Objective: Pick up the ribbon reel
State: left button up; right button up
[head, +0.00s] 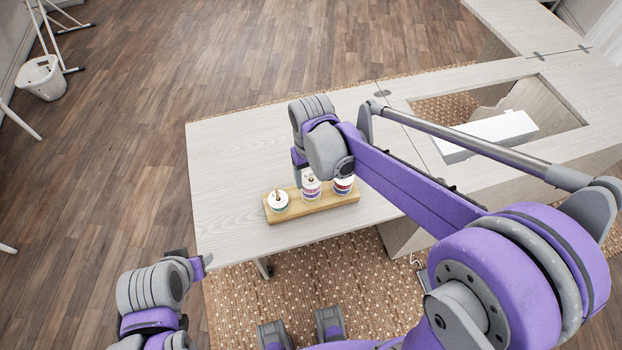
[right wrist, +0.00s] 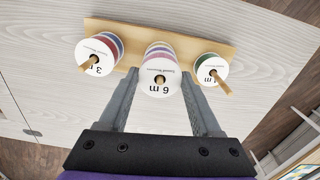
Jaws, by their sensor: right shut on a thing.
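A ribbon reel with a white top marked "6 m" (right wrist: 160,72) and pinkish bands is the middle one of three on a wooden peg stand (head: 327,205). In the head view this middle reel (head: 311,192) shows just below my right gripper (head: 302,178). My right gripper's fingers (right wrist: 160,97) are shut on its two sides in the right wrist view. I cannot tell whether it is raised off the stand. My left arm shows at lower left in the head view; its gripper (head: 205,262) is only partly visible, and its opening is unclear.
A reel marked "3 m" (right wrist: 96,55) and a reel with a dark green band (right wrist: 211,68) sit on pegs either side, close to the fingers. The pale tabletop (head: 235,160) is clear to the left. A cut-out with a white box (head: 490,135) lies right.

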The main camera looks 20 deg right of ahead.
pick_arm(q)
jog(key=shift+w+r+p, duration=0.15)
jog(key=shift+r+p, duration=0.25)
jog(key=shift+r, duration=0.1)
pick_arm(e)
notch_tip(320, 180, up, 10)
dwell(0.3)
